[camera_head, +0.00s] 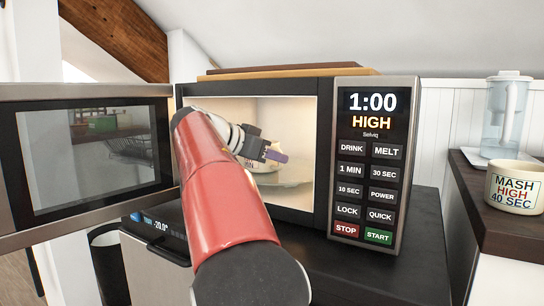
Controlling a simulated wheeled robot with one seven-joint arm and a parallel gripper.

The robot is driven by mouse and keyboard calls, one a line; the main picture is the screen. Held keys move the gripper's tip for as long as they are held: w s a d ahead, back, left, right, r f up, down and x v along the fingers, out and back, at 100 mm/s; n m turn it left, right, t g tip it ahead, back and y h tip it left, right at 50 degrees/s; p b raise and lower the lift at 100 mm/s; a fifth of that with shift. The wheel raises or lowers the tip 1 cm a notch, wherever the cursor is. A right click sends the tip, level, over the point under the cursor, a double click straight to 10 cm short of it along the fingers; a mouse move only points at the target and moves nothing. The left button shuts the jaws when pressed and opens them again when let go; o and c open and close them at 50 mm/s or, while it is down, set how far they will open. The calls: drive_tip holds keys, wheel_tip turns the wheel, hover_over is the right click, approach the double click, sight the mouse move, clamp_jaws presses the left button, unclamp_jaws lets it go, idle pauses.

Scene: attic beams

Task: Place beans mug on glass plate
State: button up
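A pale mug (264,165) with dark lettering is inside the open microwave (327,200). My gripper and arm hide most of it, and I cannot read its label. A clear glass plate (294,184) shows in part on the microwave floor beneath it. I cannot tell whether the mug touches the plate. My gripper (272,154) is inside the microwave opening, at the mug's upper part. It has dark finger parts and a purple tip. Whether the fingers are open or shut on the mug cannot be made out.
The microwave door (90,160) stands open to the left. The panel reads 1:00 HIGH. A second mug (514,187), labelled MASH HIGH 40 SEC, stands on the dark counter at right, with a clear pitcher (504,118) on a white base behind it. Dark counter in front of the microwave is bare.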

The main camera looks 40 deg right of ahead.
idle(0.3)
drive_tip(key=p+v, duration=0.1)
drive_tip(key=v, duration=1.1)
